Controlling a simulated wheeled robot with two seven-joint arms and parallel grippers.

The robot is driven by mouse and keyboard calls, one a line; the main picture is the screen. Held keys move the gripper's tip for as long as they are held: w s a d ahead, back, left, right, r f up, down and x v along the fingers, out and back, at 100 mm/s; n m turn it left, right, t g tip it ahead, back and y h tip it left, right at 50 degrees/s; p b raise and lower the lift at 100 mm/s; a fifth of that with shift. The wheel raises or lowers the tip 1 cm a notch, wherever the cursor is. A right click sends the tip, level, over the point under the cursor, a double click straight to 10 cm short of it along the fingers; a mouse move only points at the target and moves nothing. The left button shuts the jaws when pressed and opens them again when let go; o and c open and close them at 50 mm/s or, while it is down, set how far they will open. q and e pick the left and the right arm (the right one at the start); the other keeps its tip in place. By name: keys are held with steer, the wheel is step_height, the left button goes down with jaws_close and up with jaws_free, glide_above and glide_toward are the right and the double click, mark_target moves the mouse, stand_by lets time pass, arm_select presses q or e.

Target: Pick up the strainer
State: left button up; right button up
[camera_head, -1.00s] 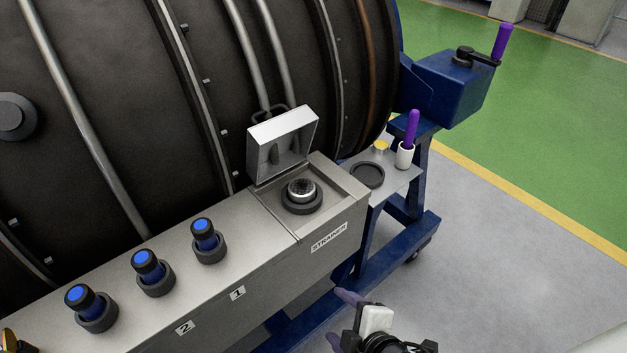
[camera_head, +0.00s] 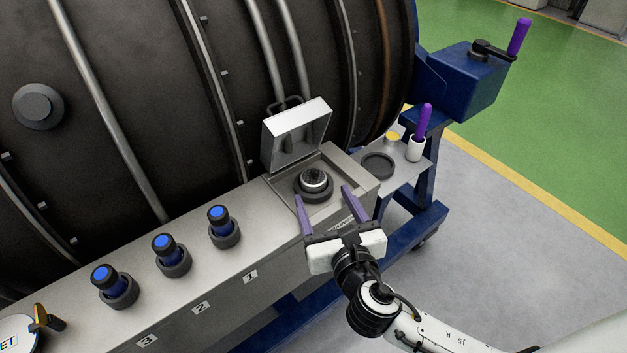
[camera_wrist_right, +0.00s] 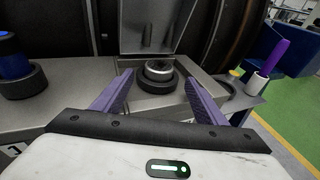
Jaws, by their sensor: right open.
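The strainer (camera_head: 313,179) is a small round silver mesh-topped piece. It sits in a dark ring inside an open square compartment at the right end of the metal box. The compartment's lid (camera_head: 297,136) stands raised behind it. My right gripper (camera_head: 324,194) is open and empty, with its purple fingers pointing at the compartment from the front. In the right wrist view the strainer (camera_wrist_right: 158,68) shows between and beyond the two fingers (camera_wrist_right: 155,85), apart from them. The gripper partly covers the label on the box front. My left gripper is out of view.
Several blue-capped cylinders (camera_head: 221,221) stand in dark holders along the metal box (camera_head: 210,270). A side shelf holds an empty dark ring (camera_head: 377,165), a yellow-topped item (camera_head: 392,138) and a purple-handled tool in a white cup (camera_head: 416,149). The dark engine casing (camera_head: 200,100) rises behind.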

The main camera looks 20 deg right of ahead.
mark_target(315, 181)
steer(key=shift+w+f, duration=0.2)
steer(key=shift+w, duration=1.35)
steer(key=shift+w+f, duration=0.15)
steer(key=shift+w, duration=1.35)
steer(key=c, duration=1.2)
steer(key=shift+r, duration=0.1)
